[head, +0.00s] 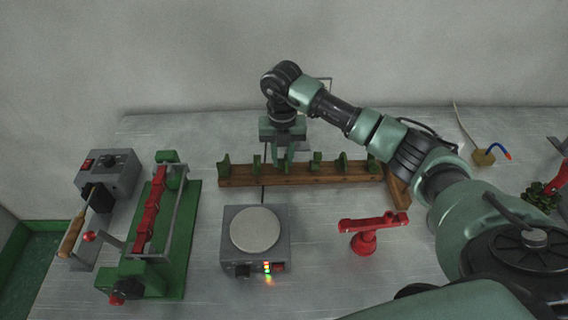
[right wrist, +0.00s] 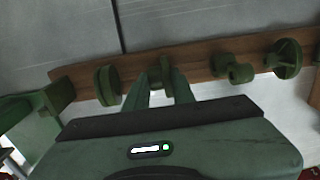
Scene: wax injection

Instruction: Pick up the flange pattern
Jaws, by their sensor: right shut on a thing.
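Several small green patterns stand in a row on a long wooden rack (head: 300,178) at the back of the table. My right gripper (head: 283,160) reaches down to the rack's middle from behind. In the right wrist view its two fingers (right wrist: 160,88) are shut on a green pattern (right wrist: 160,74), which I take to be the flange pattern. The fingers hide most of it, so its shape is unclear, and I cannot tell whether it is clear of the rack. A disc-shaped pattern (right wrist: 108,85) stands to its left and a spool-like one (right wrist: 235,69) to its right. My left gripper is not in view.
A grey hot plate (head: 256,231) stands in front of the rack. A red stand (head: 366,234) is right of it. A green fixture (head: 155,235) with red parts and a grey control box (head: 108,173) are at left.

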